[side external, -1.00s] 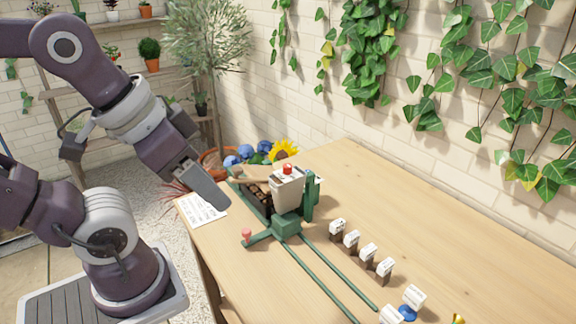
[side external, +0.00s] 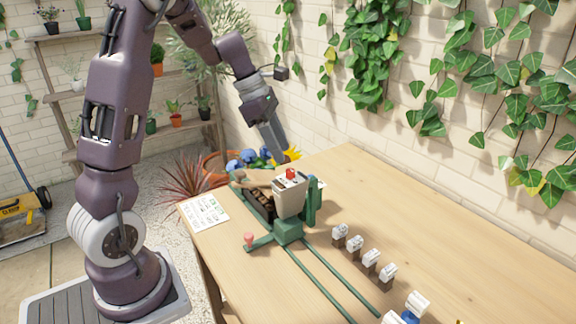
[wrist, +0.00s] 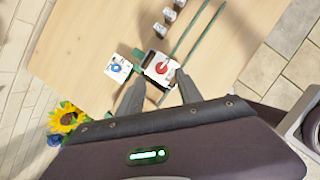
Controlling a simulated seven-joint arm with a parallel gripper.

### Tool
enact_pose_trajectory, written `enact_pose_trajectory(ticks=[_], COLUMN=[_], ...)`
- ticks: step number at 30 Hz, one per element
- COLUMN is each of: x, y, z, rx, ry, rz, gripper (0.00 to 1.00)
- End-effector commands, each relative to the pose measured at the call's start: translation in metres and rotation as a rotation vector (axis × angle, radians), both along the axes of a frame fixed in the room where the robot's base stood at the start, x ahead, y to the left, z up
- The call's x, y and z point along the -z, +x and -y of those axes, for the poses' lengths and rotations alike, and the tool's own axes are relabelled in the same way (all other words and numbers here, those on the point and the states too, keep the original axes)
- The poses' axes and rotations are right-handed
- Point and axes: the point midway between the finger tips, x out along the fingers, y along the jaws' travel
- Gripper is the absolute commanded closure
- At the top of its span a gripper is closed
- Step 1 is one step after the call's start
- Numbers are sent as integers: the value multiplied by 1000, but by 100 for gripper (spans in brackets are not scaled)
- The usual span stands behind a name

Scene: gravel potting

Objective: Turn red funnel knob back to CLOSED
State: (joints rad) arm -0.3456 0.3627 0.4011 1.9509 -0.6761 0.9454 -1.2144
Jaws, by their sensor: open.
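The red funnel knob (side external: 291,174) sits on top of the white funnel box (side external: 288,196), which stands on a green frame at the table's far left part. In the wrist view the red knob (wrist: 162,69) shows from above, on a white plate, beyond and between my two fingers. My gripper (wrist: 158,92) is open and empty. In the side view my gripper (side external: 281,152) is above and behind the funnel, apart from the knob. The plate's markings are too small to read.
Green rails (side external: 325,280) run forward along the table (side external: 420,230). Several small labelled pots (side external: 355,243) stand right of them. A white sheet (side external: 204,212) lies at the left edge. A sunflower (side external: 287,150) and blue flowers are behind the funnel. A blue knob (wrist: 116,68) is beside the red one.

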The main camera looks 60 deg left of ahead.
Motion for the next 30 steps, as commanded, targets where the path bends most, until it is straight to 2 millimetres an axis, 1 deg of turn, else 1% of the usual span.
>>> enact_pose_trajectory(ticks=[1,3,7,11,17,18,20,21,24,30], x=[10,23,43,51,52,52,51,51,51,51], y=[2,6,11,14,14,14,14,14,14,14], z=[4,8,14,17,17,17,17,17,17,17], rx=[2,4,7,7,9,9,9,9,10,12], ry=[-3,-2,-1,1,2,2,2,2,2,2], rz=[-5,-3,-3,0,0,0,0,0,1,1], gripper=[57,57,57,57,57,61,73,81,100,100])
